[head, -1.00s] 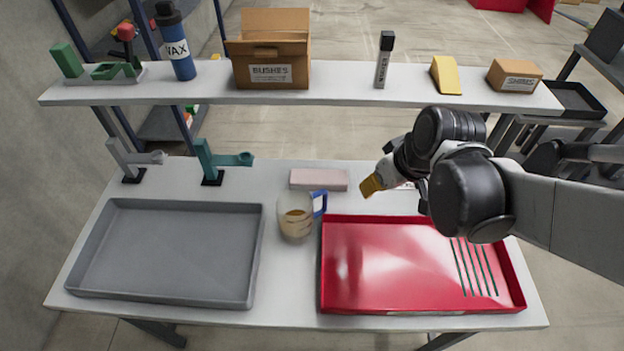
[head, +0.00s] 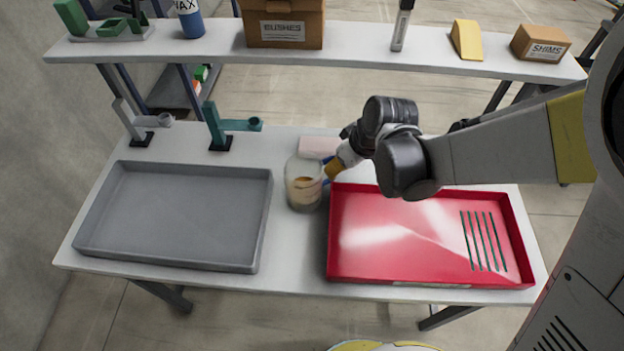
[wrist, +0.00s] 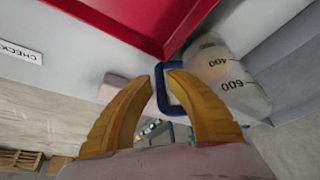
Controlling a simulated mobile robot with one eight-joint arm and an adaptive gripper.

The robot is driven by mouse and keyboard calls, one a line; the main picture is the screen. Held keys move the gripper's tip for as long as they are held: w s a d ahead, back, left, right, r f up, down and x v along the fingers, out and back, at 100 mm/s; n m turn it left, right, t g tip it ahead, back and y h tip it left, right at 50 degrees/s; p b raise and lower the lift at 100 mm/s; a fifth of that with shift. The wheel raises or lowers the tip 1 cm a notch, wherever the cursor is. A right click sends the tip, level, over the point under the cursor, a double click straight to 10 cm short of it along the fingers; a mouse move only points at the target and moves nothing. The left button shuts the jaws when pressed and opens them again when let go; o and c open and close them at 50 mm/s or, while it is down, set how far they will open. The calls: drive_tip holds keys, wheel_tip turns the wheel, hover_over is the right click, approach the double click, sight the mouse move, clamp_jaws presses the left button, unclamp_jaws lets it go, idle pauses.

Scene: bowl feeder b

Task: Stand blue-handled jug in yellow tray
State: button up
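A clear jug (head: 304,186) with a blue handle (head: 327,181) and light brown contents stands upright on the table, between the grey and red trays. In the wrist view the jug (wrist: 228,80) carries printed marks, and its blue handle (wrist: 162,92) lies between my yellow fingertips. My gripper (head: 334,170) reaches the handle from the right. In the wrist view my gripper (wrist: 163,77) has a narrow gap at its tips; whether they press the handle is unclear.
A pink block (head: 318,146) lies behind the jug. Grey (head: 138,125) and teal (head: 225,127) brackets stand behind the grey tray. A shelf (head: 350,60) with boxes runs along the back. Both trays look empty; the red one has dark slots at right.

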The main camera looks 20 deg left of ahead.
drive_tip(key=b+x, duration=0.1)
drive_tip(key=x, duration=0.2)
drive_tip(key=shift+r, duration=0.1)
clamp_jaws()
